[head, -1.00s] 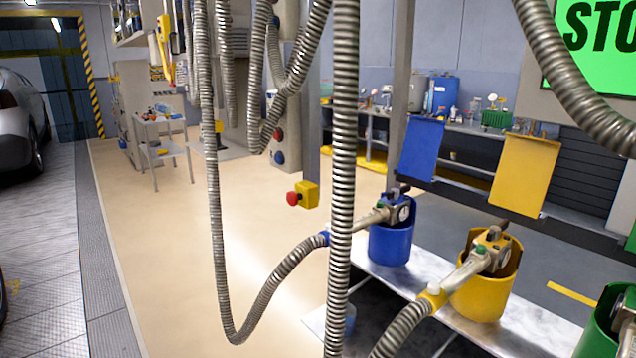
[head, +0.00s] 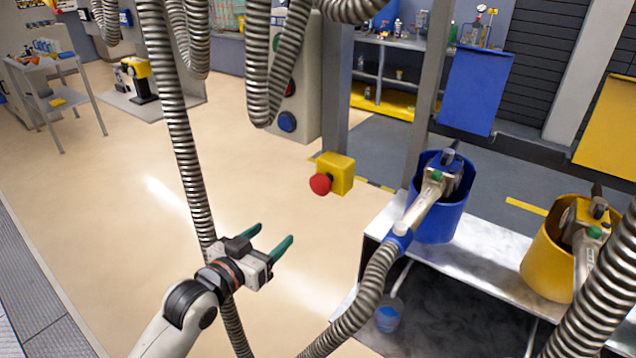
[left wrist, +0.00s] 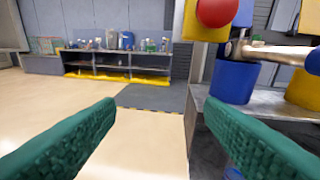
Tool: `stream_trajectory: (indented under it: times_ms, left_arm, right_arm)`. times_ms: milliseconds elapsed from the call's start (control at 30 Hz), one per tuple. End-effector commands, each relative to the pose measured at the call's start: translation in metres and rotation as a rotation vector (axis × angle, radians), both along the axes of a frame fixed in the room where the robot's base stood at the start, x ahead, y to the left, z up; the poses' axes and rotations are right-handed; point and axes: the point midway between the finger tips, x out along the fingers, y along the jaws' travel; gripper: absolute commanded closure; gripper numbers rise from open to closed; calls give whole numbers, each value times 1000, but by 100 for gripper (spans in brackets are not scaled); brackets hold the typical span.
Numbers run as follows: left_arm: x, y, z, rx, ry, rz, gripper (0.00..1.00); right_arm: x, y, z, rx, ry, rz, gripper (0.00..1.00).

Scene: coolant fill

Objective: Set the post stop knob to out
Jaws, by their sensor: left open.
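The post stop is a yellow box (head: 336,174) with a red round knob (head: 320,184) on its left face, mounted by the grey post. My left gripper (head: 270,238) is open and empty, with its two green fingers apart. In the head view it is below and to the left of the knob, not touching it. In the left wrist view the knob (left wrist: 217,10) shows at the top edge, above and between the spread fingers, partly cut off. Whether the knob is in or out cannot be told. My right gripper is not in view.
A ribbed hose (head: 180,130) hangs beside my left arm, and another (head: 365,300) runs to the nozzle in the blue holder (head: 437,220). A yellow holder (head: 546,265) stands on the metal bench (head: 490,250).

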Motion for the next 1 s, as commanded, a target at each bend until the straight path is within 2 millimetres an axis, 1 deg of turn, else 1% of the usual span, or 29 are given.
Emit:
stream_trajectory:
  times_ms: [33, 100, 200, 233, 367, 467, 700, 800, 900, 1000]
  left_arm:
    - [-10, -9, 32, -13, -52, -38, 37]
    - [-23, -18, 61, -25, -96, -75, 37]
    - [-34, -26, 83, -35, -131, -107, 37]
    - [-35, -27, 86, -37, -136, -112, 37]
    - [-27, -35, 91, -41, -142, -117, 37]
    - [-13, -45, 91, -39, -142, -116, 37]
    - [27, -74, 91, -39, -142, -115, 37]
    - [40, -84, 91, -39, -142, -116, 37]
    - [50, -91, 90, -38, -143, -115, 37]
    - [56, -95, 89, -38, -143, -115, 37]
  right_arm:
    - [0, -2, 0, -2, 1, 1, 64]
    - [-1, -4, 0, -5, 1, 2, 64]
    - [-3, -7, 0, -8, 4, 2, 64]
    - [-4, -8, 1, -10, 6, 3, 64]
    - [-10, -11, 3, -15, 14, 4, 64]
    - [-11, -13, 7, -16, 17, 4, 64]
    - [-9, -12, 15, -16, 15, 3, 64]
    - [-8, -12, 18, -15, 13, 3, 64]
    - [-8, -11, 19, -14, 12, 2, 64]
    - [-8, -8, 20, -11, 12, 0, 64]
